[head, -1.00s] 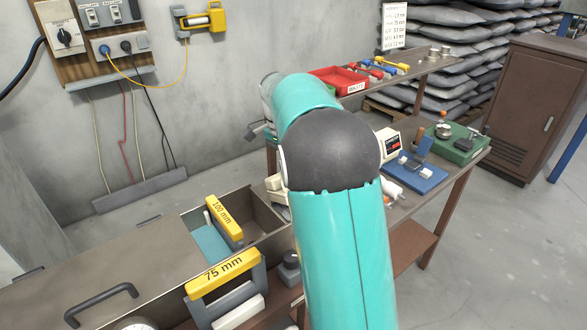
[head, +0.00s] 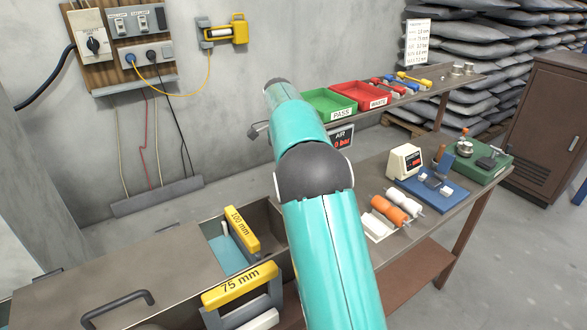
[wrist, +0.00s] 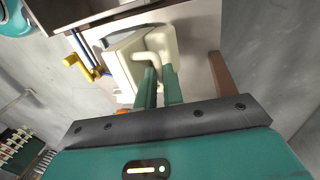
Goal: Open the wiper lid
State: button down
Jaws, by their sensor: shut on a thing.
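In the wrist view, a cream box-like wiper with its lid (wrist: 122,62) sits on a pale metal surface. A rounded cream handle (wrist: 160,38) rises at its right side. My gripper (wrist: 159,74) has its two green fingers close together on this handle, with the handle between them. A dark strip shows along the wiper's upper edge; I cannot tell how far the lid is raised. In the head view my arm hides the gripper and the wiper.
The bench holds a cream air gauge (head: 405,160), a blue fixture (head: 440,196), orange and white rollers (head: 390,210) and a green stand (head: 485,150). Green (head: 330,104) and red (head: 358,95) trays stand behind. Yellow gauges marked 100 mm (head: 240,228) and 75 mm (head: 238,286) are at the front left.

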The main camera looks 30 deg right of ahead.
jog(key=shift+w+a+f, duration=0.1)
jog(key=shift+w+f, duration=0.4)
jog(key=shift+w, duration=0.15)
jog(key=c, duration=1.5)
grip_release()
jog(key=shift+r, duration=0.1)
jog(key=shift+c, duration=0.2)
